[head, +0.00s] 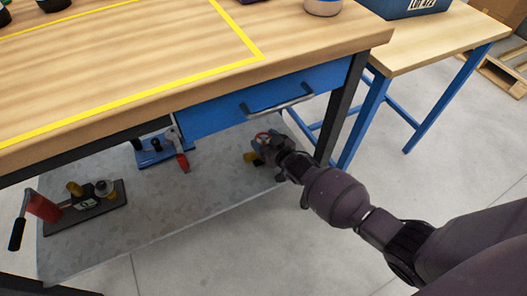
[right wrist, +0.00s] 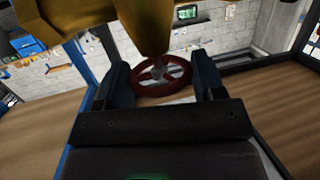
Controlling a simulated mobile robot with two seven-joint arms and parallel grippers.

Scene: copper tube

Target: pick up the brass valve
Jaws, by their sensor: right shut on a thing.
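The brass valve has a yellow-brown body and a red handwheel. In the head view it is small and partly hidden by my right gripper (head: 268,146); a bit of its brass body (head: 250,157) shows at the gripper's left, over the right part of the lower shelf. In the right wrist view the red handwheel (right wrist: 160,77) is between the two fingers of my right gripper (right wrist: 160,80), and the brass body (right wrist: 150,28) fills the top middle. My right gripper is shut on the valve. I cannot tell whether the valve touches the shelf. My left gripper is not in view.
The workbench top (head: 150,65) with yellow lines and a blue drawer (head: 255,100) overhang the grey shelf (head: 190,215). A blue tool with a red handle (head: 182,161) and a dark-based device (head: 85,208) stand on the shelf. A bench leg (head: 343,108) is close to my right gripper.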

